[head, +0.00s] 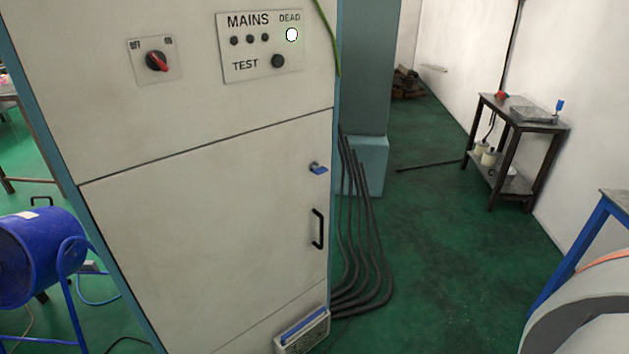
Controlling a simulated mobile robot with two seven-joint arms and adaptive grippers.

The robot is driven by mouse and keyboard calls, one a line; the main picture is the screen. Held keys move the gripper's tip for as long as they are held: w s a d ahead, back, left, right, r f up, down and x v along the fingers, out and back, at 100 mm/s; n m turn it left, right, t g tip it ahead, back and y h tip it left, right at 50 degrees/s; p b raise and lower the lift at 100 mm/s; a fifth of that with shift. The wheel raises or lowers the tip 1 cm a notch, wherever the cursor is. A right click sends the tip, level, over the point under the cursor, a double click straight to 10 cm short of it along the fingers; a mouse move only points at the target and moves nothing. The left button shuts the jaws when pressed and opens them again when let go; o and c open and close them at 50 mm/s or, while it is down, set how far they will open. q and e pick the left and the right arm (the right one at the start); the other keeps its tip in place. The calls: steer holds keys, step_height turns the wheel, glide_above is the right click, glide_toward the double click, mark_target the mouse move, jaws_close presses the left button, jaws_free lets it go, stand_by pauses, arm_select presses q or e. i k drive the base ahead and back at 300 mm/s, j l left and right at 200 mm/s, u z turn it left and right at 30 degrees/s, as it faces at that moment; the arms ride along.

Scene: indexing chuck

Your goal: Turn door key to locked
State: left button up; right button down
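The door key (318,169) has a blue head and sits in a lock on the right side of the cabinet's lower door (210,230). Its head points sideways to the right, roughly level. A black door handle (318,229) is just below it. The door looks closed. Neither of my grippers shows in the head view, so their state cannot be seen.
Above the door are a red rotary switch (156,61) and a MAINS panel (262,46) with a lit white DEAD lamp. Black cables (362,240) run down beside the cabinet. A blue drum-shaped machine (38,255) stands left. Green floor is open at right.

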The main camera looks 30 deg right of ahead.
mark_target(317, 170)
steer(key=l, duration=0.65)
steer(key=i+l+z, duration=0.15)
steer(key=l, duration=0.45)
steer(key=i+l, duration=0.1)
steer(key=l, duration=0.55)
steer(key=z, duration=0.05)
